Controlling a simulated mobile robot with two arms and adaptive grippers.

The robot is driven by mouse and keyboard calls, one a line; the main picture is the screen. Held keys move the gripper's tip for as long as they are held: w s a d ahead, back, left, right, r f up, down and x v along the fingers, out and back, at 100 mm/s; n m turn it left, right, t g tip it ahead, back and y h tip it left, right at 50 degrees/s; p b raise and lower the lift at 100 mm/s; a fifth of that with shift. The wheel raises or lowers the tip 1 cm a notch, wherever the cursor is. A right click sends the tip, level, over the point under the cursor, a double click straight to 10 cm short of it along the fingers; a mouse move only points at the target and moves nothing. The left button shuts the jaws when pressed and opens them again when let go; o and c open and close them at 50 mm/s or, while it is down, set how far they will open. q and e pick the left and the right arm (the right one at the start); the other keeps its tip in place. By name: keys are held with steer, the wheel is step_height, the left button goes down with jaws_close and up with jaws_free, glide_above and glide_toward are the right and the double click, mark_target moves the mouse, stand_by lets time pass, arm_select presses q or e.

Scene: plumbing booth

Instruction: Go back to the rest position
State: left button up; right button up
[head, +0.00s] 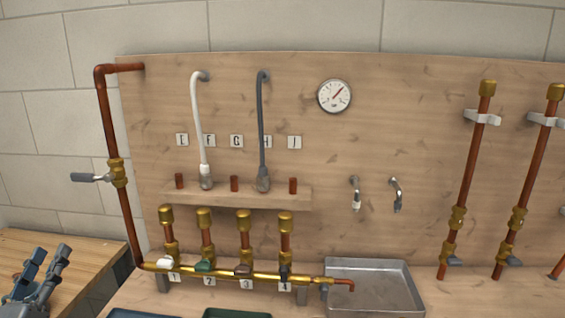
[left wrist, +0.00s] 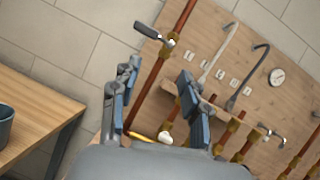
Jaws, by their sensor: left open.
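My left gripper (head: 42,272) is at the lower left of the head view, over the wooden side table. It is open and empty. In the left wrist view its two blue-grey fingers (left wrist: 158,98) stand apart, with the wall and the copper riser pipe (left wrist: 165,70) seen beyond them. The gripper is apart from the plumbing board (head: 390,80). The riser's lever valve (head: 118,173) is to the right of and above the gripper in the head view, its handle pointing left. My right gripper is in neither view.
The brass manifold (head: 240,273) with several valves runs along the board's foot, beside a metal tray (head: 372,285). A shelf (head: 240,196) holds a white hose (head: 198,130) and a grey hose (head: 262,130). The side table (head: 60,250) has bare room; a dark bucket (left wrist: 5,122) stands there.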

arm_select(q)
steer(key=s+d+f+n+g+y, duration=0.1)
steer(key=s+f+n+g+y, duration=0.35)
steer(key=f+n, duration=0.7)
steer(key=s+d+f+n+g+y, duration=0.1)
steer(key=s+f+n+g+y, duration=0.1)
steer(key=s+f+n+g, duration=0.7)
steer(key=s+d+f+n+g+h, duration=0.2)
steer(key=s+d+f+n+h, duration=0.15)
steer(key=d, duration=0.35)
steer(key=s+d+f+n+g+h, duration=0.2)
steer(key=s+d+f+n, duration=0.1)
steer(key=d+f, duration=0.3)
steer(key=s+d+f+n+g+h, duration=0.2)
steer(key=s+d+f+n+h, duration=0.15)
steer(key=d, duration=0.45)
step_height(320, 180, down, 26)
steer(key=s, duration=0.1)
steer(key=s+a+f+g, duration=0.2)
steer(key=s+a+f, duration=0.1)
steer(key=s+f, duration=1.2)
steer(key=shift+s+a+f+m+p, duration=0.2)
steer(key=shift+s+f+m+p, duration=0.2)
steer(key=shift+s, duration=0.5)
steer(key=shift+y, duration=0.25)
